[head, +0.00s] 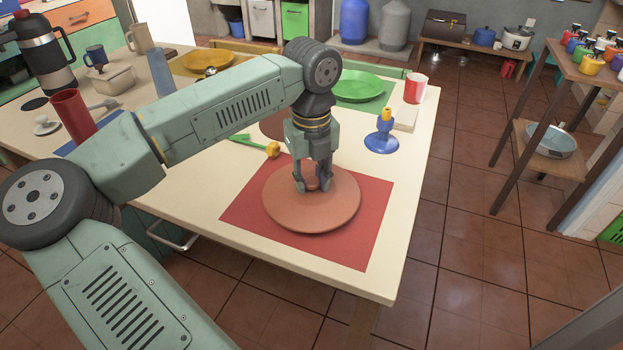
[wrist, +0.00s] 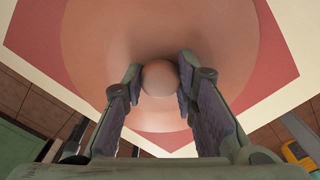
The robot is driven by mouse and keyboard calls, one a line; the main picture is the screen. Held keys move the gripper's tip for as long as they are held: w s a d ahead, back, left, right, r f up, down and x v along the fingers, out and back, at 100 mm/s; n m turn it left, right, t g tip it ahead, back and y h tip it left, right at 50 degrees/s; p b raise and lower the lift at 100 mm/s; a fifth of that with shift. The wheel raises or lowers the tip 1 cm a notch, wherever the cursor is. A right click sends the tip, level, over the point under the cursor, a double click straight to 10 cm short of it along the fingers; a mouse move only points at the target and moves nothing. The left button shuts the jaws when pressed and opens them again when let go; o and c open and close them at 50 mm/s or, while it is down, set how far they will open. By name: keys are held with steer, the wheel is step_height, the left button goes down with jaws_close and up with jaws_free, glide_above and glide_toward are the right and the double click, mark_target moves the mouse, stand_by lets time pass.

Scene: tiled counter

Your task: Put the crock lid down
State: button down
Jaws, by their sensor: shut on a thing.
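The crock lid (head: 325,212) is a round terracotta disc with a ball knob. In the head view it is over the red square mat (head: 362,248) near the front right of the counter. My gripper (head: 313,186) points down and is shut on the lid's knob. In the wrist view the gripper (wrist: 160,80) has one finger on each side of the round knob, and the lid (wrist: 100,45) fills the space behind it. The lid looks level; I cannot tell whether its underside touches the mat.
A blue candle holder (head: 381,138), a green plate (head: 361,86) and a red-and-white cup (head: 415,88) stand behind the mat. The counter's right edge is close by.

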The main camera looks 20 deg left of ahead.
mark_target(311, 181)
steer(key=shift+f, duration=0.3)
steer(key=shift+f, duration=0.1)
steer(key=shift+f, duration=0.15)
steer(key=c, duration=1.3)
jaws_free()
steer(key=shift+r, duration=0.2)
step_height(311, 181, up, 12)
steer(key=b, duration=0.1)
